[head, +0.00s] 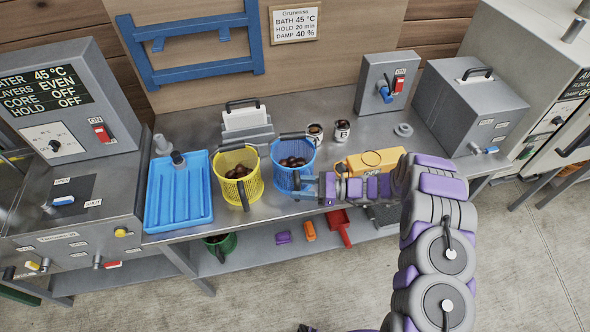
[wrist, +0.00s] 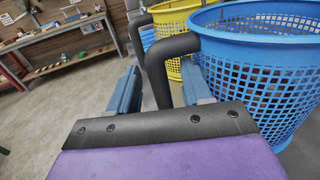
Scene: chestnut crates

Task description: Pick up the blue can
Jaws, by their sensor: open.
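A blue mesh can (head: 296,178) with dark chestnuts in it stands on the metal table, to the right of a yellow mesh can. It fills the right of the wrist view (wrist: 262,75), where a thick black handle (wrist: 176,47) stands out beside it. My gripper (head: 304,183) is at the can's front right side. In the wrist view my gripper (wrist: 160,88) is open, with one finger on each side of the handle's downward bar. I cannot tell whether either finger touches it. The lower end of the handle is hidden behind my gripper.
The yellow can (head: 228,178) stands close on the left, with a blue tray (head: 180,200) beyond it. A yellow box (head: 372,161) is just right of my gripper. Two small cups (head: 342,131) stand behind. A lower shelf (head: 270,252) holds a red scoop (head: 339,226).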

